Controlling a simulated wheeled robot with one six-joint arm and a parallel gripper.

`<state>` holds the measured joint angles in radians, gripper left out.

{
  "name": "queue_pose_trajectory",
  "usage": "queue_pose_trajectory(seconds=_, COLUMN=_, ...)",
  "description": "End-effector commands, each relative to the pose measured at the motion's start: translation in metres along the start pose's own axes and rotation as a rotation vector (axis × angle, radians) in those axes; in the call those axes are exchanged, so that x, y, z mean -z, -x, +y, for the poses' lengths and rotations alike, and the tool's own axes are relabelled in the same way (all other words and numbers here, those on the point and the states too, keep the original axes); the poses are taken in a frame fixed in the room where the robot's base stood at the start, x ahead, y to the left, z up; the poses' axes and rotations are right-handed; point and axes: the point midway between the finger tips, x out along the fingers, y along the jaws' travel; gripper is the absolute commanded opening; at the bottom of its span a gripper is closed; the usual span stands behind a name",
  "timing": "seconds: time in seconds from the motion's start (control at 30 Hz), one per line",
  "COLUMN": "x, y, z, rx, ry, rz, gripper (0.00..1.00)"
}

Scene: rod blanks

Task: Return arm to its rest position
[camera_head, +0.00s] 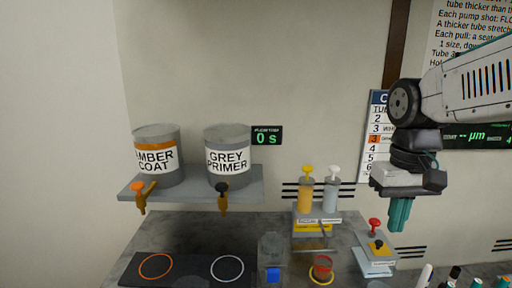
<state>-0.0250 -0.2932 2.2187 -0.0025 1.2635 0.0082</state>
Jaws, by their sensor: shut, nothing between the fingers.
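My gripper (400,214) hangs at the right of the head view, pointing down, with teal fingers. The fingers are together and nothing is between them. It is above the bench, apart from everything on it. My arm comes in from the upper right edge. A small device with a red knob (374,225) stands on the bench below and left of the fingers.
Containers labelled AMBER COAT (157,156) and GREY PRIMER (228,157) stand on a wall shelf (245,186). Pump bottles (306,192) stand on a stand mid-bench. A dark mat (190,268) with an orange and a white ring lies front left. A red cup (322,267) stands in a yellow ring.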

Motion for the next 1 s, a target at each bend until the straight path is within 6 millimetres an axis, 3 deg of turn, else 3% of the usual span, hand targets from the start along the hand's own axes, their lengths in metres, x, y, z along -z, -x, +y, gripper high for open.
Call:
queue_pose_trajectory(seconds=0.03, x=-0.022, y=-0.005, z=0.001, rx=0.0, ry=-0.001, rz=0.011, gripper=0.0)
queue_pose_trajectory(seconds=0.2, x=-0.081, y=-0.027, z=0.003, rx=0.0, ry=-0.005, rz=0.044, gripper=0.0)
queue_pose_trajectory(seconds=0.4, x=-0.126, y=-0.044, z=0.004, rx=0.0, ry=-0.013, rz=0.096, gripper=0.0)
queue_pose_trajectory(seconds=0.53, x=-0.136, y=-0.041, z=0.005, rx=-0.001, ry=-0.017, rz=0.137, gripper=0.0)
queue_pose_trajectory(seconds=1.0, x=-0.137, y=-0.035, z=0.006, rx=-0.001, ry=-0.02, rz=0.162, gripper=0.0)
